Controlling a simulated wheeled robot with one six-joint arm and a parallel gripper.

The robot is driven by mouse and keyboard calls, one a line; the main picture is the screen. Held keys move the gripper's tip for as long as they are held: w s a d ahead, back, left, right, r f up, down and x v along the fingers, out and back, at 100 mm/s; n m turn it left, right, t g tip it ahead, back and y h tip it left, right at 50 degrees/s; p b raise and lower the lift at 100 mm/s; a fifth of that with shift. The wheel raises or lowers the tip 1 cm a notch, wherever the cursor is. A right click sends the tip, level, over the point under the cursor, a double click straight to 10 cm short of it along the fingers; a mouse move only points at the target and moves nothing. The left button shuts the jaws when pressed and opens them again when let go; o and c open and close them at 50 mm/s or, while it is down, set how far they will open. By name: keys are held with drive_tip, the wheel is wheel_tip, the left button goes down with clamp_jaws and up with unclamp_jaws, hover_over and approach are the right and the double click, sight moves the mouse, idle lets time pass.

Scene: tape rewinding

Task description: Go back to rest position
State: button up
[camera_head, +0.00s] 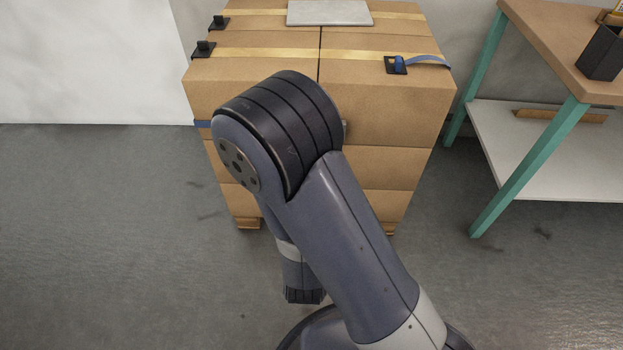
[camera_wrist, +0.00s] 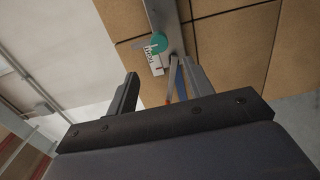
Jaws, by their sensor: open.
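My gripper (camera_wrist: 160,70) shows in the wrist view with its two dark fingers apart. Between and beyond the fingers I see a grey metal bar, a teal round piece (camera_wrist: 158,43) and a white marked label (camera_wrist: 153,60) in front of brown boxes. A thin orange and blue strip (camera_wrist: 181,82) runs close by the right finger; I cannot tell whether they touch. In the head view my folded arm covers the middle, and the gripper's fingers are hidden.
A stack of brown boxes (camera_head: 400,125) stands ahead, with yellow straps, black buckles, a blue strap end (camera_head: 428,61) and a grey flat plate (camera_head: 330,12) on top. A workbench with teal legs (camera_head: 530,166) stands at the right. The floor at left (camera_head: 90,230) is clear.

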idle(0.3)
drive_tip(key=w+b, duration=0.1)
drive_tip(key=w, duration=0.9)
drive_tip(key=shift+w+d, duration=0.2)
drive_tip(key=shift+w, duration=0.2)
drive_tip(key=s+p, duration=0.1)
drive_tip(key=s, duration=1)
drive_tip(key=w+m+b, duration=0.7)
drive_tip(key=w+m, duration=0.3)
drive_tip(key=m, duration=0.8)
drive_tip(key=shift+d+r+b, duration=0.15)
drive_tip(key=shift+r+b, duration=0.05)
drive_tip(key=shift+b, duration=0.15)
idle(0.4)
